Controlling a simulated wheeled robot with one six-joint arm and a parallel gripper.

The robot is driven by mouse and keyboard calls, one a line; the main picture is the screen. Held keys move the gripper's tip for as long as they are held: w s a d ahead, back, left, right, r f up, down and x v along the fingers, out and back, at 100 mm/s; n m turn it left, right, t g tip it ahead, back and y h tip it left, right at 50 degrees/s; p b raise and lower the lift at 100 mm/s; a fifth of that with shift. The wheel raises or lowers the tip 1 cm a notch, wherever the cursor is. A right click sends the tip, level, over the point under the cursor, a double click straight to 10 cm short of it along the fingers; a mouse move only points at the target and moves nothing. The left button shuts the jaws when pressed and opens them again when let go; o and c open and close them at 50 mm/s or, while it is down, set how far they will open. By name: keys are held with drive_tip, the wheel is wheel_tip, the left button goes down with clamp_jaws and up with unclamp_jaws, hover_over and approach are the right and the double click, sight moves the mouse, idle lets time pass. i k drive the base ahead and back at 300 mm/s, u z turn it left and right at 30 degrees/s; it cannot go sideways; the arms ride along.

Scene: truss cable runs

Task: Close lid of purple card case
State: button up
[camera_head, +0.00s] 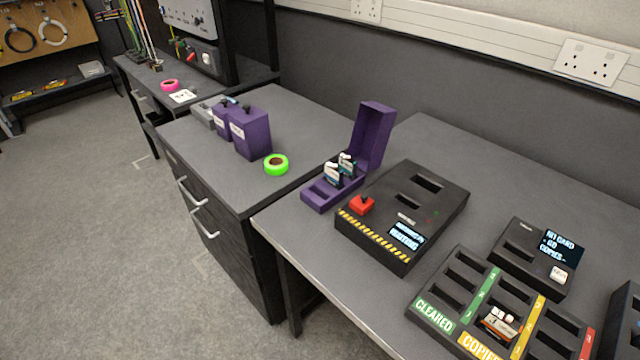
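The purple card case (318,194) sits open near the left end of the right-hand table. Its lid (374,138) stands roughly upright at the back of the case. White and dark cards (337,173) stand up in its slots, and at least one slot near the front looks empty. My gripper is not in view.
A black box (400,200) with a red button (361,204) stands close to the case's right. A slotted card tray (445,288) and a small display unit (535,252) lie further right. Purple boxes (250,132) and green tape (276,164) are on the left cabinet (208,160).

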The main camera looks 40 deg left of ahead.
sight(374, 122)
drive_tip(key=u, duration=0.05)
drive_tip(key=k, duration=0.35)
drive_tip(key=u, duration=1.3)
